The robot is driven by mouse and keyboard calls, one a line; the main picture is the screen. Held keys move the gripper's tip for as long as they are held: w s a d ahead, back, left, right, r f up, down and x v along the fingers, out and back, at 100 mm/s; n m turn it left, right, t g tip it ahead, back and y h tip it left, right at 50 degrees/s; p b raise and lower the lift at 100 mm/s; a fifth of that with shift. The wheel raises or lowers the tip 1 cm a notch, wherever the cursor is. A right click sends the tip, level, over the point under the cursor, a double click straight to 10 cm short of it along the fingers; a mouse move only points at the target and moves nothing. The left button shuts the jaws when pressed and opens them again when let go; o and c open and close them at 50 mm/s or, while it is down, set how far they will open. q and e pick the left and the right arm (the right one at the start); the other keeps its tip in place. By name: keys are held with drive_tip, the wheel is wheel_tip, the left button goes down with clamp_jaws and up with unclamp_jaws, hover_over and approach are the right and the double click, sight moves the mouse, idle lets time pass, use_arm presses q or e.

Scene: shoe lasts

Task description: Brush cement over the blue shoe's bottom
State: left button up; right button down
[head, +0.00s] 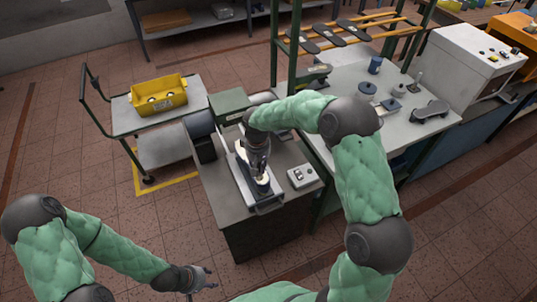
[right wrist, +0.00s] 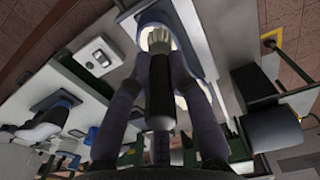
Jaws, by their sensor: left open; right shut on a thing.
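The blue shoe (head: 264,190) sits in a holder on the grey machine bench (head: 222,203), with its pale bottom facing up. It also shows in the right wrist view (right wrist: 184,24), partly hidden behind the brush. My right gripper (head: 260,163) is above the shoe. Its fingers, seen in the right wrist view (right wrist: 160,76), are shut on a brush with a dark handle (right wrist: 160,108) and pale bristles (right wrist: 157,40). The bristles overlap the pale bottom; I cannot tell whether they touch it. My left gripper (head: 203,281) is open and empty, low in front of the bench.
A button box (head: 302,176) sits right of the shoe. A yellow crate (head: 158,96) stands on a cart at left. The right table (head: 400,128) holds a blue pot (head: 367,88) and a dark shoe (head: 431,110). Soles (head: 327,35) lie on a rack behind. Open floor lies left.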

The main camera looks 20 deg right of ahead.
wheel_tip(320, 180, up, 2)
drive_tip(key=shift+s+r+p, duration=0.1)
drive_tip(key=shift+p, duration=0.3)
drive_tip(key=shift+r+p, duration=0.45)
drive_tip(key=shift+r, duration=0.3)
drive_tip(key=shift+f, duration=0.15)
